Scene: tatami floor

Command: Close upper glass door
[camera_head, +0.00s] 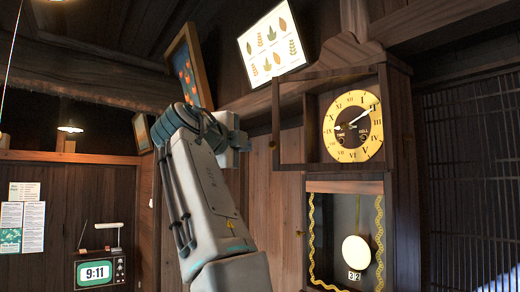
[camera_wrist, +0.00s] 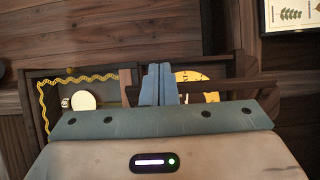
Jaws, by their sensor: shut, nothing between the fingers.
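The tall wooden clock has an upper glass door (camera_head: 276,120) that stands ajar. Its free side edge, with a small knob, sits out to the left of the clock case, and its rails run right toward the case. Behind it is the round gold clock face (camera_head: 352,127), which also shows partly in the wrist view (camera_wrist: 195,77). My gripper (camera_head: 243,140) is left of the door's free edge, apart from it in the head view. In the wrist view my gripper (camera_wrist: 159,70) is shut and empty, covering part of the clock. Whether it touches the door cannot be told.
The lower clock compartment (camera_head: 314,235) holds a pendulum (camera_head: 356,251) behind its yellow-trimmed front. A leaf poster (camera_head: 270,45) and a framed picture (camera_head: 187,68) hang above my arm. A retro display reading 9:11 (camera_head: 98,270) stands at lower left.

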